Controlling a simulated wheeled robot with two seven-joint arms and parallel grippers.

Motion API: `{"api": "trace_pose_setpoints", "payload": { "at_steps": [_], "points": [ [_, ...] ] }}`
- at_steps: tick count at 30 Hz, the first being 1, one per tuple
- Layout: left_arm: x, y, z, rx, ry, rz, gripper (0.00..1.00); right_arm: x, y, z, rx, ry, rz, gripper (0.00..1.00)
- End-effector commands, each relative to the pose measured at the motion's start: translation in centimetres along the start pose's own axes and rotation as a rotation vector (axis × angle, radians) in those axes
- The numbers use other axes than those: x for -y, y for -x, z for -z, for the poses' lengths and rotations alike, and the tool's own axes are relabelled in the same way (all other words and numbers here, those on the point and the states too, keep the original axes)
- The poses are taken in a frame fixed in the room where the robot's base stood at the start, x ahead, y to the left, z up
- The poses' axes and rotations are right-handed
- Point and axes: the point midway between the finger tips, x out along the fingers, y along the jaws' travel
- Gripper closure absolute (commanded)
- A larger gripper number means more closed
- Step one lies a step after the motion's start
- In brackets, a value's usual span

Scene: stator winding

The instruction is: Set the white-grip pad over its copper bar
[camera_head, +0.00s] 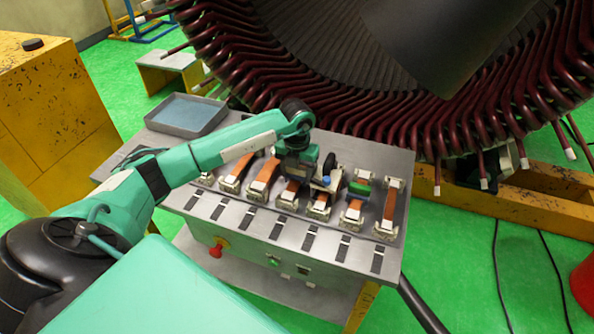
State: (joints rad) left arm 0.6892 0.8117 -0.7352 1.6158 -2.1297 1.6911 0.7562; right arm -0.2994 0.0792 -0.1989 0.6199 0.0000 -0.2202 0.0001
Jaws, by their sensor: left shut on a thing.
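My left gripper (326,174) hangs over the middle of the grey bench, its fingers small and dark. It is shut on what looks like the white-grip pad (334,180), a small pale piece at the fingertips with a bit of blue beside it. Copper bars stand in a row of clamps under and beside it, among them one below the gripper (320,200) and one at the right end (390,206). I cannot tell whether the pad touches a bar. A green-grip pad (359,188) sits across the bar second from the right. My right gripper is out of view.
The large stator (400,125) with dark red coil ends rises close behind the bench (403,160). A grey tray (187,116) with a blue inside stands at the bench's back left. Dark slots line the bench front, with a red button (216,251) below.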

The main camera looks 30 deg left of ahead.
Motion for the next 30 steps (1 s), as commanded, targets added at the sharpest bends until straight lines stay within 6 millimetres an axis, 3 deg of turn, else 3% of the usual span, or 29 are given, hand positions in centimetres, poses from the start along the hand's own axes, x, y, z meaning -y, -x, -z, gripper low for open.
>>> {"api": "trace_pose_setpoints", "payload": {
  "at_steps": [5,6,9,20,25,30],
  "points": [
    [0.0,0.1,0.0,0.000,0.000,0.000,0.68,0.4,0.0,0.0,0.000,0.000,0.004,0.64],
    [0.0,0.1,0.0,0.000,0.000,0.000,0.38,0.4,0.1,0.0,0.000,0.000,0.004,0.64],
    [0.0,0.1,0.0,0.000,0.000,0.000,0.18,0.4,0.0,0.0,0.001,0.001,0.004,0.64],
    [0.0,0.3,0.0,0.001,0.000,0.001,0.18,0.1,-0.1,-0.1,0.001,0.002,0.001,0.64],
    [0.0,2.5,-0.1,0.005,-0.001,0.001,0.18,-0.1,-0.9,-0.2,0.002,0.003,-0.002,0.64],
    [0.0,6.5,-0.2,0.008,-0.001,0.001,0.18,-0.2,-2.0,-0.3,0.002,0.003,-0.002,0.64]
  ]
}}
